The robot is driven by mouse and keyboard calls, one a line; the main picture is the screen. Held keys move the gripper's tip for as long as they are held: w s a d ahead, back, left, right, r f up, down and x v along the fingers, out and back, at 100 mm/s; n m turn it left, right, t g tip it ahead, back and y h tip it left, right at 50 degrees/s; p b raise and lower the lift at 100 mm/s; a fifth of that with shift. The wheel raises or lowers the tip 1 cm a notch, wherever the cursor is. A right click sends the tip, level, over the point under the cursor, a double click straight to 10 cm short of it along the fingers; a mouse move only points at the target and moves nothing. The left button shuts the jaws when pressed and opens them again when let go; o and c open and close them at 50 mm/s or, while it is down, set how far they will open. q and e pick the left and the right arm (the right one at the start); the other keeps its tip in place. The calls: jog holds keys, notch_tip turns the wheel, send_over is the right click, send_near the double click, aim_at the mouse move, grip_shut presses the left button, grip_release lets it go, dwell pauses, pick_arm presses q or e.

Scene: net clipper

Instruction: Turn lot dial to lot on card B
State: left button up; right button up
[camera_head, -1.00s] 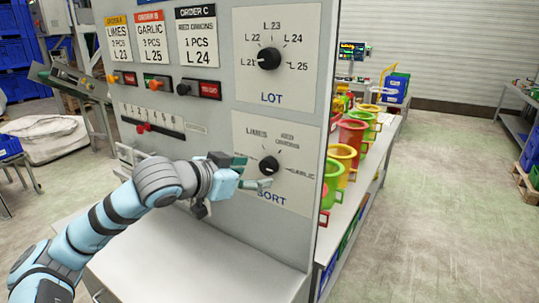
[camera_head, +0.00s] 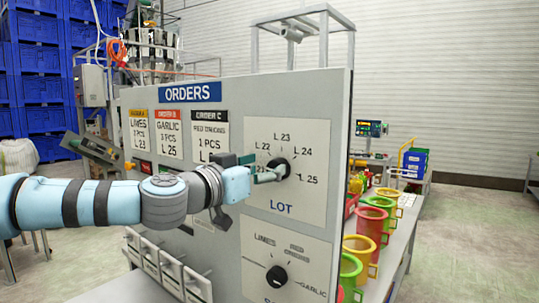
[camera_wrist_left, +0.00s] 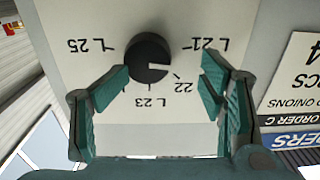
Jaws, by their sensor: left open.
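The lot dial is a black round knob (camera_head: 278,169) on a pale panel marked L 21 to L 25. Card B (camera_head: 169,135) has an orange top and reads garlic, L 25. My left gripper (camera_head: 264,167) is in front of the dial and covers part of its left side. In the wrist view its green fingers (camera_wrist_left: 161,86) are spread, with the knob between and just beyond their tips. Contact is not visible. My right gripper is not in view.
Card A (camera_head: 139,130) and card C (camera_head: 208,134) flank card B. The sort dial (camera_head: 277,276) is below the lot dial. Several coloured buckets (camera_head: 370,222) stand on a bench behind the board's right edge. Open floor lies further right.

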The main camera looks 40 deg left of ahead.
pick_arm(q)
jog(key=shift+w+d+f, duration=0.25)
jog(key=shift+w+d, duration=0.1)
jog(key=shift+w, duration=0.15)
jog(key=shift+w+d+f, duration=0.2)
jog(key=shift+w+d, duration=0.1)
jog(key=shift+w, duration=0.2)
jog(key=shift+a, duration=0.2)
jog(key=shift+c, duration=1.3)
jog(key=shift+s, duration=0.1)
jog(key=c, duration=0.3)
jog(key=shift+s+d+r, duration=0.1)
jog(key=shift+d, duration=0.05)
jog(key=c, duration=0.6)
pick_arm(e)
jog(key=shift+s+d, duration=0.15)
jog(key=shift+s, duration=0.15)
